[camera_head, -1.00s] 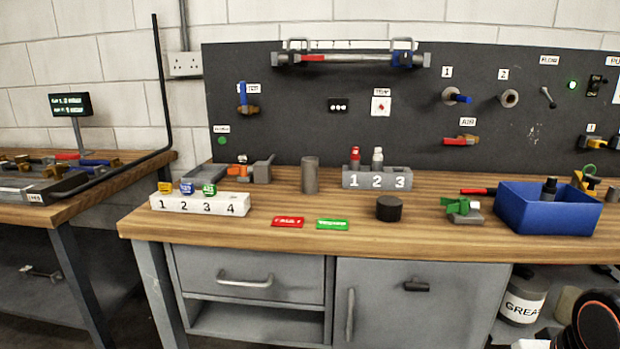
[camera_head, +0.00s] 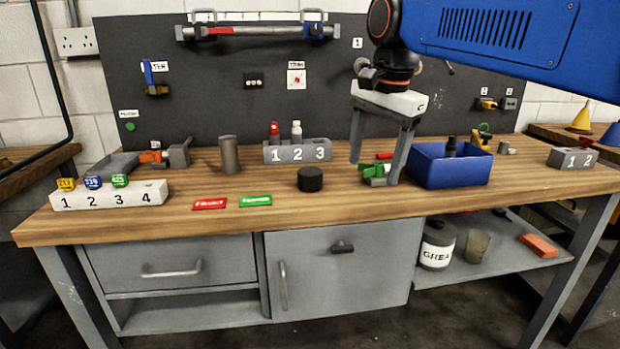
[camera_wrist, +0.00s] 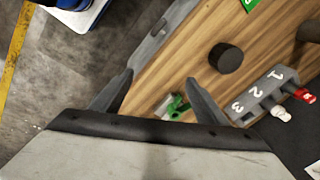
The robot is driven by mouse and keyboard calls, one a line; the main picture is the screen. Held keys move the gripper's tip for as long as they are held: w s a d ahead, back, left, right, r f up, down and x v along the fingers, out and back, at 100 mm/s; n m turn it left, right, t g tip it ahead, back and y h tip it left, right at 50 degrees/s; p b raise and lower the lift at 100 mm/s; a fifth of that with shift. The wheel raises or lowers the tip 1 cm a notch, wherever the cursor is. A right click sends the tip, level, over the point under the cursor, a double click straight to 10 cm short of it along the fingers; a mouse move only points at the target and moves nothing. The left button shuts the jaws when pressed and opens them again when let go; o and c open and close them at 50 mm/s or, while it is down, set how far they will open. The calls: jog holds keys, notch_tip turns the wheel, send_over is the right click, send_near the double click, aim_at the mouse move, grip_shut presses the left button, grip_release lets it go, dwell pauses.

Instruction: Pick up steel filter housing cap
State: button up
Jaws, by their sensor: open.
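No part is labelled as the steel filter housing cap, so I cannot tell for certain which it is. A small grey metal piece (camera_head: 502,148) stands right of the blue bin, too small to read in detail. A dark round puck (camera_head: 310,179) lies mid-bench and also shows in the wrist view (camera_wrist: 225,58). A tall grey cylinder (camera_head: 229,155) stands upright farther left. My gripper (camera_head: 374,171) is open and empty, pointing down over the bench beside the blue bin. In the wrist view its fingers (camera_wrist: 160,98) are spread, with a green-and-grey clamp (camera_wrist: 174,106) showing between them.
The blue bin (camera_head: 450,171) stands right of my gripper with a dark item in it. A numbered grey block (camera_head: 300,153) holds red and white bottles. A white numbered rack (camera_head: 110,196) is at left. Red and green tags lie near the front.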

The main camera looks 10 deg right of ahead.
jog(key=w+a+r+m+g, duration=0.2)
jog(key=w+a+r+m, duration=0.6)
jog(key=w+a+r, duration=0.3)
send_over(311, 171)
jog(key=f, duration=1.2)
jog(key=shift+s+a+f, duration=0.15)
jog(key=shift+a+f, duration=0.05)
jog(key=shift+f, duration=0.15)
jog(key=shift+d+f, duration=0.2)
jog(key=shift+f, duration=2.65)
jog(key=c, duration=1.1)
